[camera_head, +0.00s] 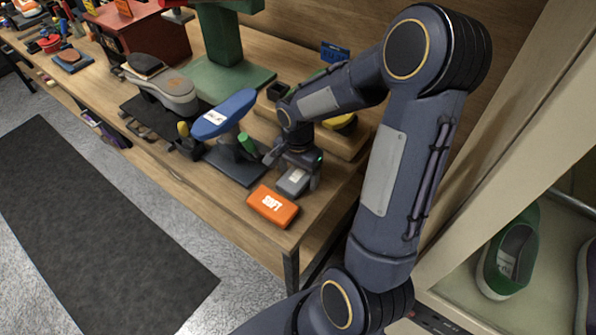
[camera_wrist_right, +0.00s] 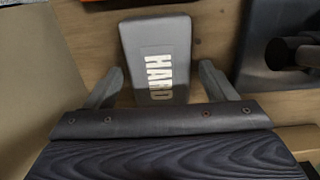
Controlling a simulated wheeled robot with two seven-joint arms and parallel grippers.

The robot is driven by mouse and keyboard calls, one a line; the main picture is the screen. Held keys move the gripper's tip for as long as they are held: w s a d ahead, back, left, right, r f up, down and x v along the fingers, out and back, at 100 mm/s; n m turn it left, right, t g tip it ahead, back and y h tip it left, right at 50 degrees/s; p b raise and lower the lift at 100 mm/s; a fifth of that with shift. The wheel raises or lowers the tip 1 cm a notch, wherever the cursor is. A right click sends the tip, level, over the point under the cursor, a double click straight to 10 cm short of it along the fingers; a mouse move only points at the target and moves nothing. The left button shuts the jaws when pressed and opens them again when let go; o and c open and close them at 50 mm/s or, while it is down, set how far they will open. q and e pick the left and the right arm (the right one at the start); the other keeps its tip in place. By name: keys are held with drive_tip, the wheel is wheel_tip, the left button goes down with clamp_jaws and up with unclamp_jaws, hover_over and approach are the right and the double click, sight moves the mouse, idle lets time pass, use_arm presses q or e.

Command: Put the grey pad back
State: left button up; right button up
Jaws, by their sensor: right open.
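The grey pad (camera_head: 293,182) lies on the wooden workbench near its front right corner, behind the orange pad. In the right wrist view the grey pad (camera_wrist_right: 156,55) carries the word HARD and lies flat between the fingers. My right gripper (camera_head: 291,171) is over the grey pad, pointing down. In the wrist view the open fingers of my right gripper (camera_wrist_right: 160,82) stand on both sides of the pad's near end, with a gap on each side. My left gripper is not in view.
An orange pad (camera_head: 272,206) marked SOFT lies at the bench's front edge. A blue-topped stand (camera_head: 224,115) is to the left. A wooden tray (camera_head: 341,139) with a yellow item is behind the gripper. A shelf with a green shoe (camera_head: 508,255) stands at the right.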

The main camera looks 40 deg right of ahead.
sight(298, 175)
wheel_tip(298, 175, up, 12)
drive_tip(key=p, duration=0.9)
drive_tip(key=shift+r, duration=0.15)
